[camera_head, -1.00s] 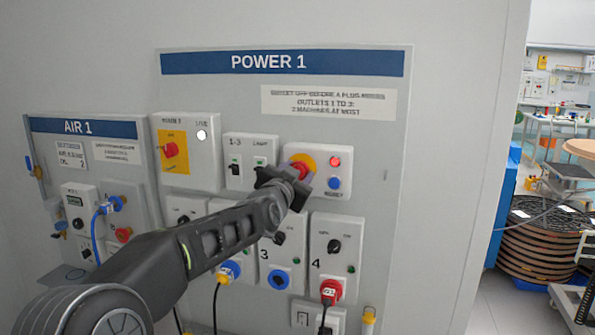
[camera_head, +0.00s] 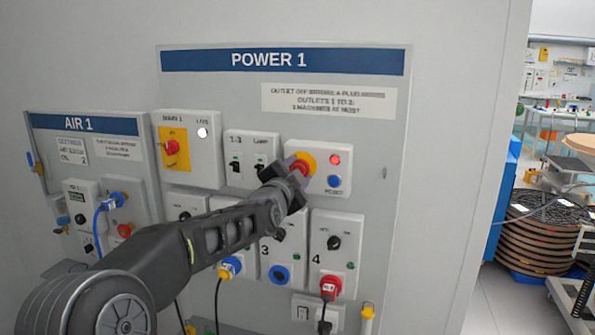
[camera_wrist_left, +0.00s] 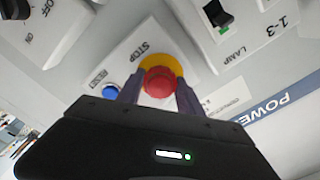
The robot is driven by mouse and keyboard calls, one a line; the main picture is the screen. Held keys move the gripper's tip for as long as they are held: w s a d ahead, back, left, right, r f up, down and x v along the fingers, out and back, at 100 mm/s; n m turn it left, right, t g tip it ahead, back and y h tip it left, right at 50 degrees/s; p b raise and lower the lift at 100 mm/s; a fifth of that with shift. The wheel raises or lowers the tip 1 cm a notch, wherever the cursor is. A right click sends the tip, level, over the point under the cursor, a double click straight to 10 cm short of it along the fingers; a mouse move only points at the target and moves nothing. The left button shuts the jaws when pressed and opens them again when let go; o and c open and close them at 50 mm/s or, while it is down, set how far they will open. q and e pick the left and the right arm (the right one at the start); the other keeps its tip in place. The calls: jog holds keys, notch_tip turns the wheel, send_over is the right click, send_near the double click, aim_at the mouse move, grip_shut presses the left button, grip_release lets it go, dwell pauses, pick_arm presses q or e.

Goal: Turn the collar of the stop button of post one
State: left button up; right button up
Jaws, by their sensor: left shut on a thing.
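The stop button (camera_head: 301,167) is a red mushroom head on a yellow collar (camera_head: 309,160), on a white box of the POWER 1 panel. In the left wrist view the red button (camera_wrist_left: 159,83) sits between my two fingers, with the yellow collar (camera_wrist_left: 162,62) behind it. My left gripper (camera_head: 292,172) reaches it from the lower left and is shut on the red button, one finger on each side. The gripper hides the button's lower left part in the head view. My right gripper is not in view.
Beside the button are a red lamp (camera_head: 335,160) and a blue reset button (camera_head: 334,181). A switch box (camera_head: 250,160) stands close on the left. Outlet boxes with a red plug (camera_head: 330,287) and a blue plug (camera_head: 230,267) sit below.

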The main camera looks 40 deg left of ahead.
pick_arm(q)
jog(key=o, duration=1.4)
jog(key=b+v, duration=0.2)
jog(key=v, duration=0.5)
jog(key=shift+s+d, duration=0.2)
jog(key=shift+s, duration=0.15)
